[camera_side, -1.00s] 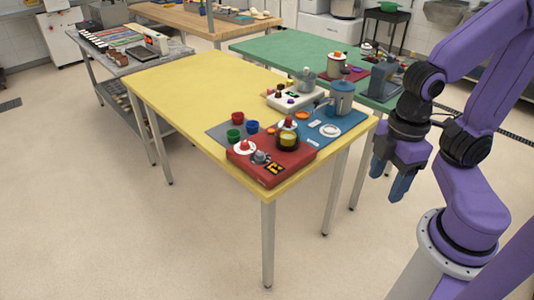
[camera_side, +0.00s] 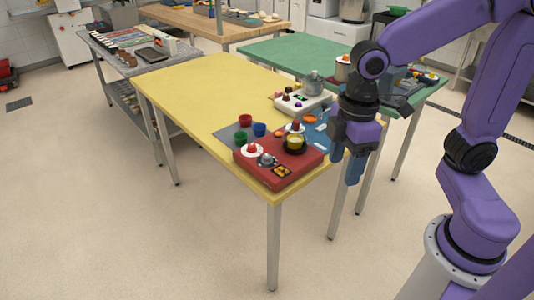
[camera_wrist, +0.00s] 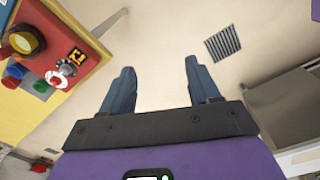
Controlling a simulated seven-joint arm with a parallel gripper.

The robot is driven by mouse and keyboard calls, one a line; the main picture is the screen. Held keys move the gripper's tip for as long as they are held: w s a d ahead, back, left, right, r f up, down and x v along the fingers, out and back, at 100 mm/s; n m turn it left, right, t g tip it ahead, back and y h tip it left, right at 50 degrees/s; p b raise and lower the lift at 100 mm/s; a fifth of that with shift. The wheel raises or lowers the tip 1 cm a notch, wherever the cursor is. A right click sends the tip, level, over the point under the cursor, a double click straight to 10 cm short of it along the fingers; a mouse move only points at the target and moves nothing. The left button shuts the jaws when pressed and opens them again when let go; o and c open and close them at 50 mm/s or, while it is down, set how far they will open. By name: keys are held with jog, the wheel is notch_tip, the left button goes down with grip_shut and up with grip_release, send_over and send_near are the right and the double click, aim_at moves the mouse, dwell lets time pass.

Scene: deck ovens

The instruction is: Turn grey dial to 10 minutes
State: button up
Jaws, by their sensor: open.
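A red box (camera_side: 279,176) sits at the near corner of the yellow table. On its top is a small grey dial (camera_side: 266,159), beside a red knob on a white disc (camera_side: 252,149) and a black-and-orange label (camera_side: 283,172). The dial's setting is too small to read. My gripper (camera_side: 347,168) is open and empty, pointing down just off the table's right edge, apart from the box. In the wrist view its fingers (camera_wrist: 160,66) are spread over bare floor.
A yellow bowl (camera_side: 295,142) in a black holder is on the box. Red (camera_side: 245,120), green (camera_side: 240,137) and blue (camera_side: 259,129) cups stand behind it. A white device (camera_side: 302,103) stands farther back. The left half of the yellow table (camera_side: 190,95) is clear.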

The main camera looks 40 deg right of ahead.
jog(key=w+a, duration=0.1)
jog(key=w, duration=0.8)
send_over(267, 156)
notch_tip(267, 156, down, 3)
jog(key=shift+n, duration=0.4)
notch_tip(267, 156, down, 17)
jog(key=shift+f, duration=0.1)
jog(key=c, duration=1)
